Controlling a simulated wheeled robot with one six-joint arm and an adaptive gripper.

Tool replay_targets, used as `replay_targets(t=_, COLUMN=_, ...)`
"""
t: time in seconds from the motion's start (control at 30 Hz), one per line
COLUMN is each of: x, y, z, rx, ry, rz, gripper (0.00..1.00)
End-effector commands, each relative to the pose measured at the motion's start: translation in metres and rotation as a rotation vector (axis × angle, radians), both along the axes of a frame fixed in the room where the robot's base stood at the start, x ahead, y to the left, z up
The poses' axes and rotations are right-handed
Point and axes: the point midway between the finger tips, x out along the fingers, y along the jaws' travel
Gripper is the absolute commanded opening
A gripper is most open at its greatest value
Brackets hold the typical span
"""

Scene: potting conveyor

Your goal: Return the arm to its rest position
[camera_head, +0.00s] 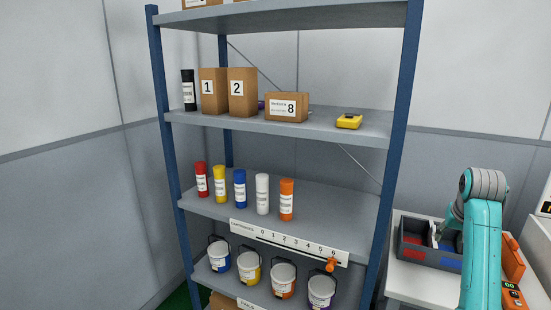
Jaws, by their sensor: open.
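My teal arm (482,245) rises at the right edge of the view, in front of a white table. Its grey rounded joint (485,183) is at the top, and a shorter teal part bends down behind it to the left. I cannot make out my gripper or its fingertips; they are hidden behind the arm or out of the picture.
A blue-posted shelf unit (398,95) stands left of my arm, holding boxes, a yellow device (349,121), several coloured bottles and small buckets. On the white table (420,283), a grey bin (408,252) with red and blue contents sits close to my arm. An orange device (512,294) is right of it.

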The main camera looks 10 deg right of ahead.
Motion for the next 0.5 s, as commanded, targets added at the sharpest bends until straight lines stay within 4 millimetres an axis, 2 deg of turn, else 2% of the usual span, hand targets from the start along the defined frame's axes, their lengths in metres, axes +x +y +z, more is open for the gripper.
replay_targets(t=0.27, x=0.002, y=0.014, z=-0.039, rx=-0.013, ry=-0.024, rz=0.021, gripper=0.47)
replay_targets(t=0.5, x=-0.001, y=0.036, z=-0.093, rx=-0.032, ry=-0.057, rz=0.05, gripper=0.47)
